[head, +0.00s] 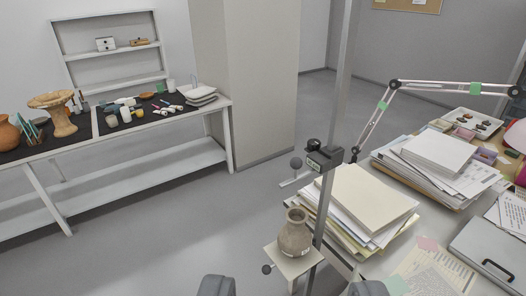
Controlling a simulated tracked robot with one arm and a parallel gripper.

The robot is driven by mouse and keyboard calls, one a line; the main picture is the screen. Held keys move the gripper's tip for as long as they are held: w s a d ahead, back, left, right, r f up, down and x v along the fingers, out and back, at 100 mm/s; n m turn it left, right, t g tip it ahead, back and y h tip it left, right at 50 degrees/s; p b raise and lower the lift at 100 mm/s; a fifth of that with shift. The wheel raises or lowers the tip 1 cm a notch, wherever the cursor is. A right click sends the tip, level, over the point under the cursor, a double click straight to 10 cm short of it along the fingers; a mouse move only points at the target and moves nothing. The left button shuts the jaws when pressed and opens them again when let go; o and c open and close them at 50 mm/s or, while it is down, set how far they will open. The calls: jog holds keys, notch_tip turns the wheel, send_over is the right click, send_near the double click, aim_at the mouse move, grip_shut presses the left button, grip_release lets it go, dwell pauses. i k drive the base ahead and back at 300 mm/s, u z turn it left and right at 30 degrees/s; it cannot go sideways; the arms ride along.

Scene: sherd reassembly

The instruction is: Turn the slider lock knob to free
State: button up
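A grey upright post (341,80) carries a black slider block (322,157). A dark round knob (296,162) sticks out to the left at the slider's height, above a short pale bar. A second dark knob (267,269) sits lower, at the left edge of a small plate (273,252) that holds a brown jar with a white label (294,232). I cannot tell which knob is the slider lock, or its setting. My gripper (292,287) shows at the bottom edge as two grey finger ends, wide apart, with nothing seen held. Both knobs appear clear of the fingers.
A desk at right holds paper stacks (366,198), a grey case (492,255) and a jointed lamp arm (440,87). A bench (150,166) with pottery stands at left, before a wide pillar (243,75). Floor (190,225) is free between them.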

aim_at(313, 144)
jog(key=u, duration=0.45)
jog(key=k, duration=0.6)
jog(key=u, duration=0.45)
jog(key=i, duration=1)
jog(key=z, duration=0.55)
jog(key=i, duration=1.4)
jog(key=z, duration=0.35)
jog(key=i, duration=0.6)
jog(key=z, duration=0.1)
